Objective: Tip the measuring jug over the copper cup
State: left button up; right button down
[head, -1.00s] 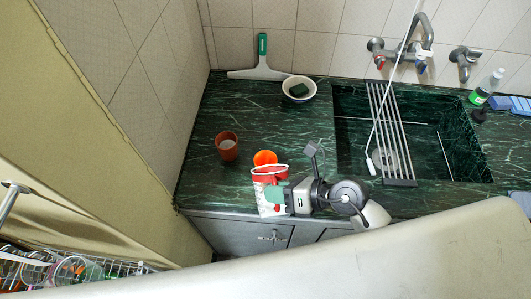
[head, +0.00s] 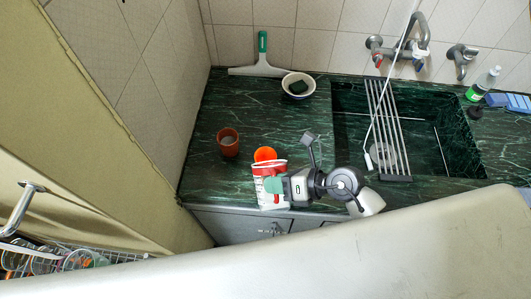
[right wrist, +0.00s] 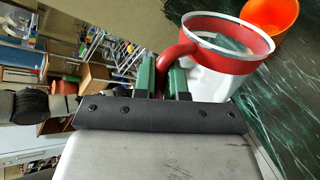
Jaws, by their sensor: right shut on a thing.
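The measuring jug (head: 270,188) is white with a red top band and red handle. My right gripper (head: 281,187) is shut on its handle and holds the jug near the counter's front edge. In the right wrist view, the handle sits between the green fingers (right wrist: 162,78), and the jug (right wrist: 215,80) shows its open rim. The jug looks roughly upright. The brownish copper cup (head: 228,142) stands upright on the counter, left of and behind the jug, apart from it. Something pale shows inside the cup. My left gripper is not in view.
An orange cup (head: 265,154) stands just behind the jug; it also shows in the right wrist view (right wrist: 270,14). A white bowl (head: 298,86) and a squeegee (head: 262,62) are at the back. The sink (head: 440,145) lies right. Dark green counter (head: 218,105) around the copper cup is free.

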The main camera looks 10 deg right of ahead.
aim_at(274, 171)
jog(key=shift+w+r+p, duration=0.3)
jog(key=shift+r+p, duration=0.1)
jog(key=shift+p, duration=0.5)
jog(key=shift+w+r+g+p, duration=0.15)
jog(key=shift+g+p, duration=0.15)
jog(key=shift+w+r+m+p, duration=0.1)
jog(key=shift+m+p, duration=0.2)
jog(key=shift+p, duration=0.05)
jog(key=shift+w+r+p, duration=0.25)
jog(key=shift+p, duration=0.45)
jog(key=shift+w+r+m+g+p, duration=0.25)
jog(key=shift+w+m+g+p, duration=0.2)
jog(key=shift+p, duration=0.2)
jog(key=shift+w+r+g+p, duration=0.3)
jog(key=shift+r+g+p, duration=0.05)
dwell(1.2)
jog(key=shift+w+d+r+m+g+h, duration=0.15)
jog(key=shift+w+r+m+g, duration=0.2)
jog(key=shift+w, duration=0.5)
jog(key=shift+w+a+r+m+g+h, duration=0.1)
jog(key=shift+w+r+m+g+h, duration=0.15)
jog(key=shift+w, duration=0.6)
dwell(1.0)
